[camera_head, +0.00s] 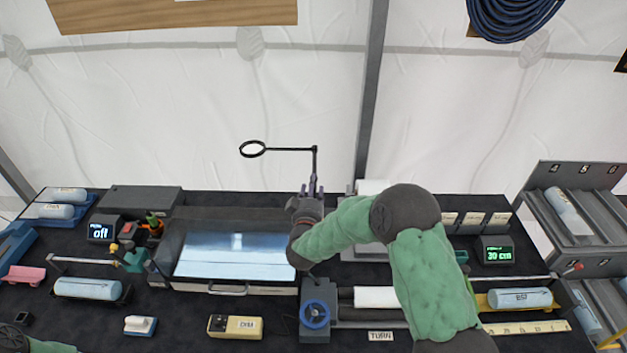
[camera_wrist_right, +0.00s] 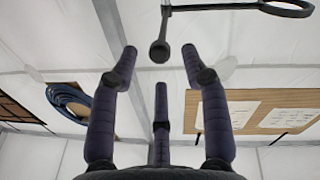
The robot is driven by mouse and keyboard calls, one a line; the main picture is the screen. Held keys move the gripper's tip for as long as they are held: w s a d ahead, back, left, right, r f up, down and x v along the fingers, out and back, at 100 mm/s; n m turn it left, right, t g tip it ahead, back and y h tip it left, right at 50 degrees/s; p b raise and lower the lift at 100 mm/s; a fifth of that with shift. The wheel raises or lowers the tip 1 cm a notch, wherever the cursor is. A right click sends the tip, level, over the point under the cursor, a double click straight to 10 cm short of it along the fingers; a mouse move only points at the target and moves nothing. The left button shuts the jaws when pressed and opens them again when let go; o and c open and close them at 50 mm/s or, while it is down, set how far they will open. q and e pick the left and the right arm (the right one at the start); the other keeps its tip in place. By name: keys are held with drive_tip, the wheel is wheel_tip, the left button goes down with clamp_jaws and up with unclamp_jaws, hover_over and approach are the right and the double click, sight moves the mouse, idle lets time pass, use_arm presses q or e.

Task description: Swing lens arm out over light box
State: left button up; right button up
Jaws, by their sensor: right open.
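The lens arm (camera_head: 290,149) is a thin black bar reaching left from the top of a thin upright, with a ring lens (camera_head: 252,149) at its end. In the head view the ring shows against the tent wall, above the light box (camera_head: 237,287), whose panel glows pale blue. My right gripper (camera_head: 313,187) points up at the upright, its fingers spread. In the right wrist view the open fingers (camera_wrist_right: 158,75) are empty, with the arm's dark round-ended joint (camera_wrist_right: 160,50) just beyond them. Contact with the upright cannot be told.
A grey stand with a blue handwheel (camera_head: 314,315) is right of the light box. A display reading "off" (camera_head: 101,232) is at the left. A rack (camera_head: 580,205) holding a cylinder stands at the right. Labelled cylinders and small tools crowd the dark table.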

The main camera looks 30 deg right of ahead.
drive_tip(key=shift+x, duration=2.2)
drive_tip(key=shift+f, duration=0.1)
clamp_jaws()
